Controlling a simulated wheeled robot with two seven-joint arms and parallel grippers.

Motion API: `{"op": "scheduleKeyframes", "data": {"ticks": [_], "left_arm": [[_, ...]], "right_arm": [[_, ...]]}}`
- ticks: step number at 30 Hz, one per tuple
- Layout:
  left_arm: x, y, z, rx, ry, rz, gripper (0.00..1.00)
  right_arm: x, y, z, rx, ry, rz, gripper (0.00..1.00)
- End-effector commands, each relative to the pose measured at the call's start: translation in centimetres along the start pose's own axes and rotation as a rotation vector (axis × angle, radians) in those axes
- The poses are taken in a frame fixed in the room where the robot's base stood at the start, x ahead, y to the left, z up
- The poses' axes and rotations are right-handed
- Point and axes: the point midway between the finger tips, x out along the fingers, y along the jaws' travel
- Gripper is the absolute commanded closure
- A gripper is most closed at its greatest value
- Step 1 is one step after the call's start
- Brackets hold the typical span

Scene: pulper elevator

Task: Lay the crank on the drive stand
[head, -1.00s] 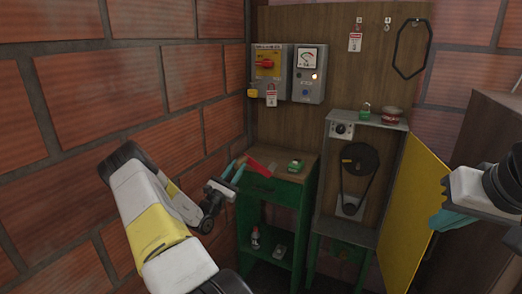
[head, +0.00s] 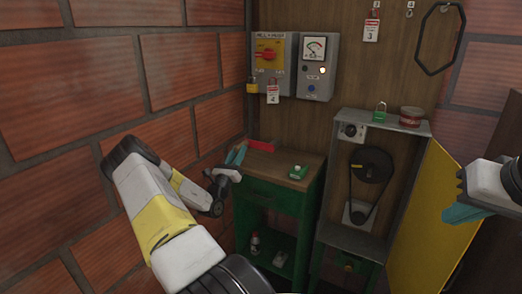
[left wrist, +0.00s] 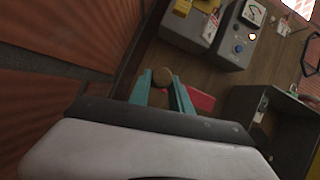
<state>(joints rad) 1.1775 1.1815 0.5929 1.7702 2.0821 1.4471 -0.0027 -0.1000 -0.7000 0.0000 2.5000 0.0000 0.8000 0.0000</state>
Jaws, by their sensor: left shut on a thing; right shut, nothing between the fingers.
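My left gripper (head: 236,155) is shut on what appears to be the crank (head: 262,145), with a red arm showing past the fingers near the back left of a wooden top. In the left wrist view a round brown end (left wrist: 163,77) sits between the teal fingers, and red (left wrist: 201,99) shows beyond the right finger. I cannot tell whether the crank touches the top. The wood-topped green stand (head: 283,199) is under it; beside it is a grey housing (head: 389,122) with wheel and belt. Which is the drive stand is unclear. My right gripper (head: 455,214) is shut and empty.
A small green object (head: 298,172) lies on the wooden top. A green padlock (head: 380,112) and a red-brown round item (head: 411,117) stand on the housing. Its yellow door (head: 433,220) hangs open at right. Switch boxes (head: 318,68) are on the back board; a brick wall is at left.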

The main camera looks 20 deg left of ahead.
Motion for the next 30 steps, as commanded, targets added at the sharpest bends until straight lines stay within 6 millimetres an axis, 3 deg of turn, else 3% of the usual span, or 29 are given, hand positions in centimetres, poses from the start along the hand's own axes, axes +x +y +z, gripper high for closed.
{"op": "scheduleKeyframes", "data": {"ticks": [11, 30], "left_arm": [[-0.4, 0.1, -0.6, 0.004, 0.000, -0.002, 1.00], [-3.2, 1.4, -5.9, 0.005, 0.000, -0.003, 1.00]], "right_arm": [[0.0, 0.0, 0.0, 0.000, 0.000, 0.000, 1.00], [0.0, 0.0, 0.0, 0.000, 0.000, 0.000, 1.00]]}}
